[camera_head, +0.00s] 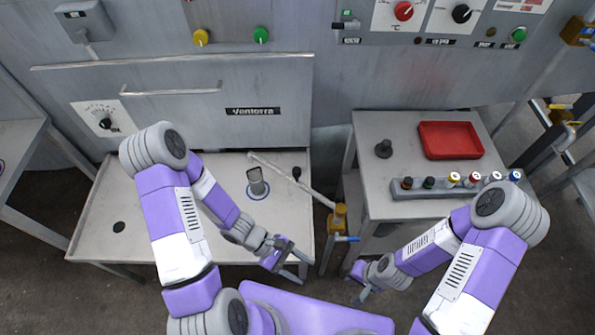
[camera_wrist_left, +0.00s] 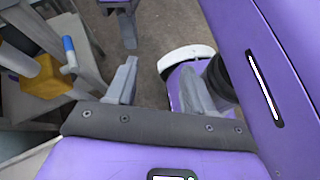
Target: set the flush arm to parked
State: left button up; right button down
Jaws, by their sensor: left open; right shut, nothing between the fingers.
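The flush arm (camera_head: 295,179) is a thin pale pipe that runs from a yellow joint (camera_head: 340,216) up and left across the right part of the grey tray table (camera_head: 95,222). Its free end is near a clear cylinder with a dark top (camera_head: 256,181). A blue handle (camera_head: 347,239) sticks out right below the joint. My left gripper (camera_head: 296,264) is open and empty, below and left of the joint. In the left wrist view its fingers (camera_wrist_left: 160,82) are apart, with the yellow joint (camera_wrist_left: 42,78) and blue handle (camera_wrist_left: 69,52) at upper left. My right gripper (camera_head: 360,286) is shut and empty, low right of the joint.
Behind stands a grey machine with a hood (camera_head: 210,105), dials and knobs.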

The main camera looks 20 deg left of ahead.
pick_arm(q)
jog(key=w+r+n+t+h, duration=0.3)
jog(key=w+r+n+t, duration=0.2)
jog(key=w+n+t, duration=0.15)
jog(key=n+t+y, duration=0.5)
jog(key=n+t, duration=0.4)
jog(key=t, duration=0.2)
send_near(294, 174)
jog(key=x, duration=0.4)
jog(key=shift+w+f+b, duration=0.15)
jog(key=shift+b, duration=0.35)
jog(key=b+x, duration=0.1)
jog(key=x, duration=0.6)
jog(key=shift+w, duration=0.1)
grip_shut()
